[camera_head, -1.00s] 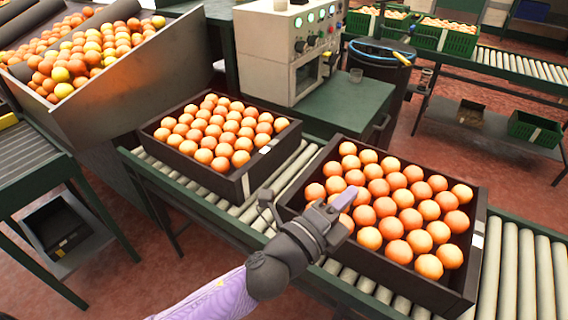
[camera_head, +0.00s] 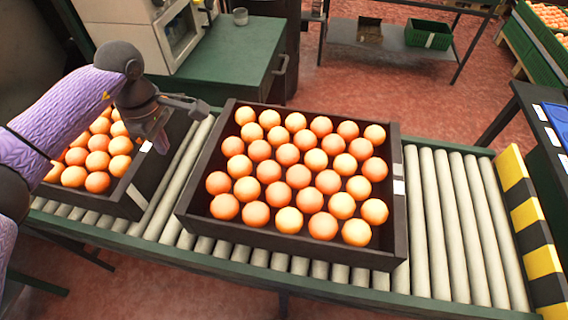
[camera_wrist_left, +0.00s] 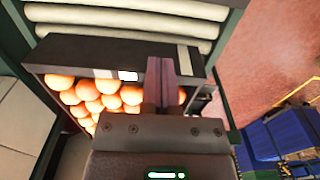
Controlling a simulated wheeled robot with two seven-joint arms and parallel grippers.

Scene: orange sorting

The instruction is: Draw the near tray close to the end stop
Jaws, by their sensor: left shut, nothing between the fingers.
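A dark tray full of oranges (camera_head: 388,225) stands on the roller conveyor in the middle of the head view. The black-and-yellow striped end stop (camera_head: 530,225) is at the conveyor's right end, with bare rollers between. A second dark tray of oranges (camera_head: 128,198) is at the left, partly hidden by my left arm. My left gripper (camera_head: 161,146) points down by that left tray's right-hand wall, shut and empty. In the left wrist view the closed fingers (camera_wrist_left: 169,82) show against a dark tray wall (camera_wrist_left: 100,55) with white labels; contact cannot be told. My right gripper is not in view.
Bare rollers (camera_head: 455,230) fill the stretch from the middle tray to the end stop. A narrow strip of rollers separates the two trays. A green-topped cabinet (camera_head: 235,50) stands behind the conveyor. A dark table with blue items (camera_head: 555,120) is at the right.

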